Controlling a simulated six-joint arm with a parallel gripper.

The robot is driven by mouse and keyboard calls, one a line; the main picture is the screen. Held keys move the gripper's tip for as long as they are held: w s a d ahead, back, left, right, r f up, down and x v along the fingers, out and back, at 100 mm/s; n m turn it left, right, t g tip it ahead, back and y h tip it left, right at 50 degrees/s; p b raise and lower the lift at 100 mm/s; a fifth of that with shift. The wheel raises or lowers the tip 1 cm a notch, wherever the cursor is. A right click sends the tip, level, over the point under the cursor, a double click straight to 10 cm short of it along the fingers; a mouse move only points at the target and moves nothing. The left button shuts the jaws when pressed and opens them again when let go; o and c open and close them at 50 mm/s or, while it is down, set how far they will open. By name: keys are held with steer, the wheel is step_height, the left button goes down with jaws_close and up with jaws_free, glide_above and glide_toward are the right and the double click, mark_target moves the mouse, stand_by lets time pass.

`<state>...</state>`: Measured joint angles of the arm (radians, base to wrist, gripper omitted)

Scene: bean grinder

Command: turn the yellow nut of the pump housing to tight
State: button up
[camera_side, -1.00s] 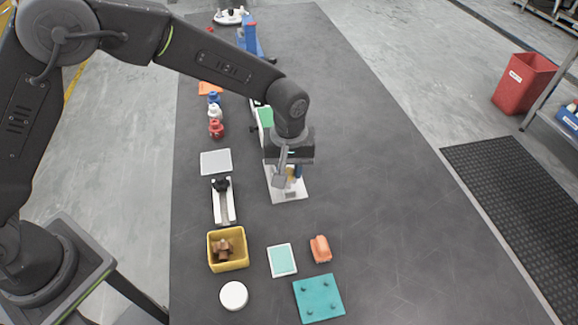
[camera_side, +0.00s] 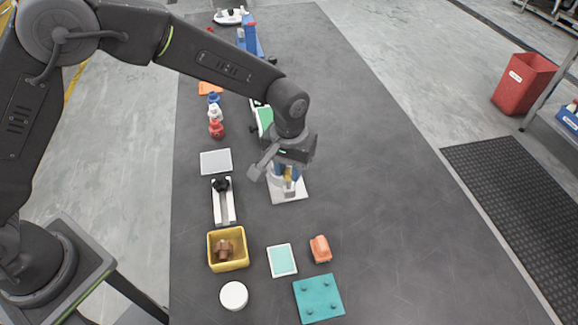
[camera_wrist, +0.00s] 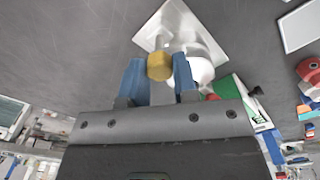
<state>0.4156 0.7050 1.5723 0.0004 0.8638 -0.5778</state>
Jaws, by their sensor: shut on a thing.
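The yellow nut (camera_wrist: 160,66) sits between the blue fingers of my gripper (camera_wrist: 160,78) in the wrist view, and the gripper is shut on it. In the side view the nut (camera_side: 288,174) shows as a small yellow patch below my gripper (camera_side: 287,175). The pump housing is white, with a square base plate (camera_side: 290,193); in the wrist view its plate (camera_wrist: 158,28) lies beyond the nut, with a rounded white body (camera_wrist: 203,68) beside it. My gripper and wrist hide much of the housing in the side view.
Left of the housing are a grey plate (camera_side: 216,161) and a white fixture with a black knob (camera_side: 222,185). Nearer the camera are a yellow bin (camera_side: 228,264) with a brown part, a teal plate (camera_side: 319,299) and an orange part (camera_side: 320,249). The mat's right side is clear.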

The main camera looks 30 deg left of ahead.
mark_target(288, 171)
steer(key=m, duration=1.2)
steer(key=shift+m, duration=0.4)
stand_by(0.4)
steer(key=o, duration=0.9)
steer(key=shift+o, duration=0.2)
step_height(288, 171, up, 14)
steer(key=shift+a, duration=0.1)
